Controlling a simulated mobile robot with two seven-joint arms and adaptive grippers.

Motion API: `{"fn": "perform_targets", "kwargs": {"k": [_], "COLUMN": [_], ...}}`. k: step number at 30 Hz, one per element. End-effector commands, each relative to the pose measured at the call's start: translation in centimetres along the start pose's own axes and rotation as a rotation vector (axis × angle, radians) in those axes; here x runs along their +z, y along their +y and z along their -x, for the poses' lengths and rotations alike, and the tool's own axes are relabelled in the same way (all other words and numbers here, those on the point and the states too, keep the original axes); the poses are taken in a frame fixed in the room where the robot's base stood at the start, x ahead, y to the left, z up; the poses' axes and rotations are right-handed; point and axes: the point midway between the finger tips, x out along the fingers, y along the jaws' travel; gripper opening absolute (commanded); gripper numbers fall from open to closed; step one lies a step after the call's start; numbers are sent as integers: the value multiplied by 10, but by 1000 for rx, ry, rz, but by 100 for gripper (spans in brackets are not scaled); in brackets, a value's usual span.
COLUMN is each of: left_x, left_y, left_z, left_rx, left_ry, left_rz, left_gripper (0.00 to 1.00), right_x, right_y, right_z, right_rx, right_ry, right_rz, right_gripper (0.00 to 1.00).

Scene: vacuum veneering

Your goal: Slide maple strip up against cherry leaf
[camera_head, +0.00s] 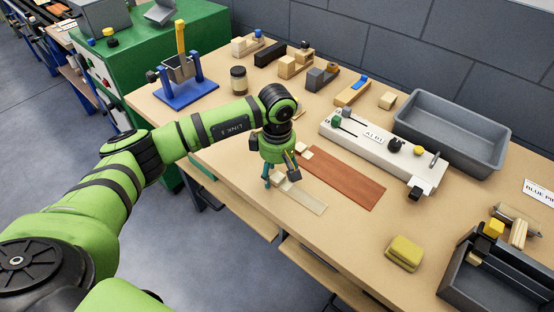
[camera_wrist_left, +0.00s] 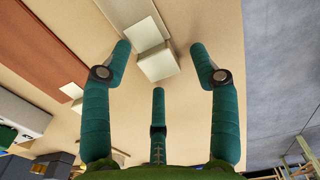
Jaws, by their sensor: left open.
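The maple strip (camera_head: 306,199) is a narrow pale leaf lying flat on the bench. The cherry leaf (camera_head: 347,180) is a wider red-brown sheet beside it; bare bench shows between them. Both show in the left wrist view, the maple (camera_wrist_left: 122,10) at top centre and the cherry (camera_wrist_left: 38,48) at left. A pale block (camera_wrist_left: 158,62) sits at the near end of the maple strip. My left gripper (camera_head: 279,182) is open above that end, its teal fingers spread around the block in the wrist view; I cannot tell whether they touch it. My right gripper is out of view.
A small pale block (camera_head: 305,152) sits at the cherry leaf's end. A white panel with knobs (camera_head: 350,137) and a grey tray (camera_head: 484,151) stand beyond. A yellow sponge-like block (camera_head: 404,252) and a dark box (camera_head: 453,289) are at the right. The bench's front edge is close to the maple.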

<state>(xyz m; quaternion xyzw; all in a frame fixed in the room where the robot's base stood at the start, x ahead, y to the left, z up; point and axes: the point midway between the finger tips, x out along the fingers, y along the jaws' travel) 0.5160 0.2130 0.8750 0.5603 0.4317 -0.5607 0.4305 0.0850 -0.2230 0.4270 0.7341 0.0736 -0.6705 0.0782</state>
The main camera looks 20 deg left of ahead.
Motion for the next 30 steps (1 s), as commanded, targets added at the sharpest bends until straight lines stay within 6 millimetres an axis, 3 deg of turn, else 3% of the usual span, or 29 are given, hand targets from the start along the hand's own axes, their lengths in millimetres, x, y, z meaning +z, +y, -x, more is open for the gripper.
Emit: {"fn": "perform_targets", "kwargs": {"k": [10, 14, 15, 30], "left_x": [1, 0, 0, 0], "left_y": [0, 0, 0, 2], "left_z": [-5, -5, -5, -7], "left_rx": [1, 1, 1, 0], "left_ry": [-1, -1, -1, 0], "left_rz": [-1, -1, 0, -32], "left_gripper": [61, 9, 4, 4], "right_x": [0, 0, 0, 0], "right_y": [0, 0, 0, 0], "right_z": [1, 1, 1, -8], "right_rx": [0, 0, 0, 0], "right_ry": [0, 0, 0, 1], "right_rz": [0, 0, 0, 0], "right_gripper": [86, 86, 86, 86]}}
